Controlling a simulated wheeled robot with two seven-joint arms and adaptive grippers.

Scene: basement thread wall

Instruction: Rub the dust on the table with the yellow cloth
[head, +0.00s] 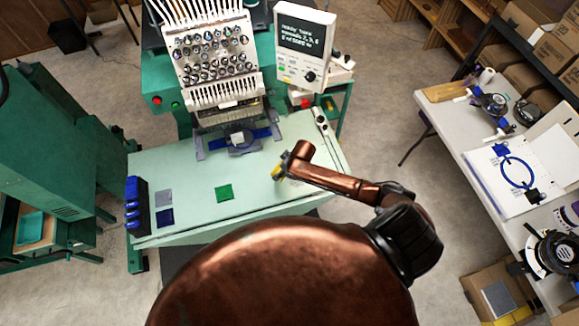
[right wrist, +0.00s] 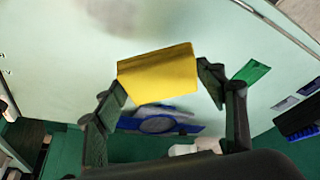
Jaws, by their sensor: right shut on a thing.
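The yellow cloth (right wrist: 160,76) is a folded pad between the two fingers of my right gripper (right wrist: 163,82), which is shut on it. In the head view only a small yellow part of the cloth (head: 277,173) shows beside my copper arm, over the right part of the pale green table (head: 190,187). I cannot tell whether the cloth touches the tabletop. A grey smudge of dust (right wrist: 115,14) lies on the table near the top edge of the right wrist view, apart from the cloth. My left gripper is not in view.
An embroidery machine (head: 210,55) with a control screen (head: 305,45) stands at the table's back. A green patch (head: 224,193), grey and blue patches (head: 165,217) and a blue rack (head: 135,205) are on the left. Another table (head: 450,110) stands on the right.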

